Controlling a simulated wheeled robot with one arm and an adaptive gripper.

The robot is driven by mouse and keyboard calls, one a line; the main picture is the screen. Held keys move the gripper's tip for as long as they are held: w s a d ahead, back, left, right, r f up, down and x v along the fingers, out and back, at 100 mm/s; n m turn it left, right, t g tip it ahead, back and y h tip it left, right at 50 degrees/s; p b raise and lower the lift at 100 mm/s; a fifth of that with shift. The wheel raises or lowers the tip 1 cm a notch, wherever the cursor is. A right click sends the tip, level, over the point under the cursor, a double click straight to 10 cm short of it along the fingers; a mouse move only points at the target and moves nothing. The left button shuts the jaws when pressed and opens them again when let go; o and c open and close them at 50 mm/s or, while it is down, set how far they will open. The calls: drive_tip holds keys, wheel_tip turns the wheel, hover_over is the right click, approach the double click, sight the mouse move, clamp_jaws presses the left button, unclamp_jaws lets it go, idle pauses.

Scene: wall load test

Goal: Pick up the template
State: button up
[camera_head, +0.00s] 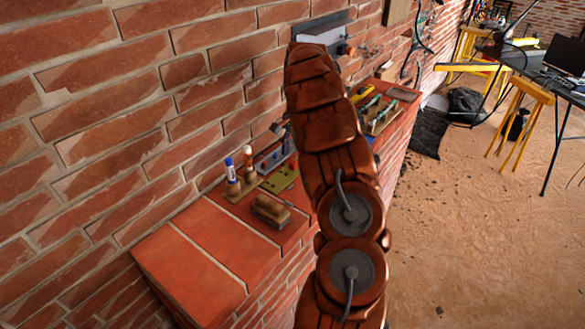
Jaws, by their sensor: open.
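A flat olive-green plate (280,180) lies on the brick ledge (188,262), left of my arm. It may be the template, but it is too small to tell for sure. My reddish-brown arm rises through the middle of the picture and covers part of the ledge. My gripper cannot be made out; the far end of the arm points away toward the wall.
A brown wooden block or brush (270,211) lies in front of the plate. Several hand tools (378,110) lie right of my arm. A brick wall (120,100) runs behind; sandy floor (480,220) is open at right.

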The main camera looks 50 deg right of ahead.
sight(293, 162)
drive_tip(key=shift+s+a+f+p, duration=0.15)
drive_tip(key=shift+f+p, duration=0.25)
drive_tip(key=shift+f, duration=0.65)
drive_tip(key=shift+w+a+f+p, duration=0.15)
drive_tip(key=shift+f+p, duration=0.25)
drive_tip(key=shift+f, duration=0.65)
drive_tip(key=shift+s, duration=0.1)
clamp_jaws()
